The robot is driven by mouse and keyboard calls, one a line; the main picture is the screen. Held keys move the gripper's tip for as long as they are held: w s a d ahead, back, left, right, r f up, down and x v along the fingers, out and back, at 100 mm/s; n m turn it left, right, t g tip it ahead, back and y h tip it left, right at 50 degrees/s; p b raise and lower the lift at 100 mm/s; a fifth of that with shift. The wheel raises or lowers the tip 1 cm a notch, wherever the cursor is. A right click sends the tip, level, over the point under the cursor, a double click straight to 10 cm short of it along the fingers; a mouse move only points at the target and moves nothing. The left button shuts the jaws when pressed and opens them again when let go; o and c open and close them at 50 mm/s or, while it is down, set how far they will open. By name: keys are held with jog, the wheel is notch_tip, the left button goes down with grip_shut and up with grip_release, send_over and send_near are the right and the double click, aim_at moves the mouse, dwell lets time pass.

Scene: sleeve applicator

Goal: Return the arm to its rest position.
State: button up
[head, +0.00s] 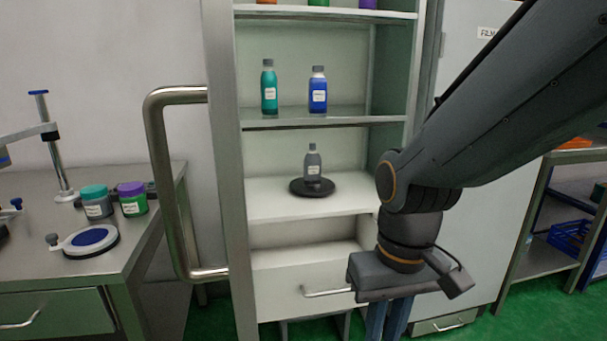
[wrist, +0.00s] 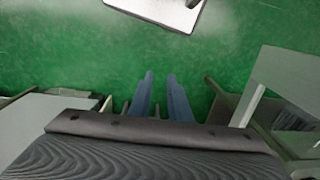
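My gripper (head: 388,318) hangs at the lower right of the head view, in front of the shelf cabinet. It points down, with its blue fingers partly cut off by the lower picture edge. In the wrist view my gripper (wrist: 160,95) shows two blue fingers with a gap between them. Green floor shows through the gap, and nothing is held. My arm reaches in from the upper right of the head view and bends down at the wrist.
The open cabinet (head: 225,170) holds a grey bottle (head: 312,167) on a black disc (head: 311,188), with teal (head: 269,88) and blue (head: 318,92) bottles above. A large door handle (head: 160,180) juts out. A steel bench (head: 150,215) stands left, a rack (head: 545,255) right.

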jog(key=d+r+m+p, duration=0.2)
jog(key=d+r+p, duration=0.5)
jog(key=p, duration=0.5)
jog(key=shift+s+d+r+p, duration=0.2)
jog(key=shift+s+p, duration=0.1)
jog(key=shift+p, duration=0.1)
dwell(0.5)
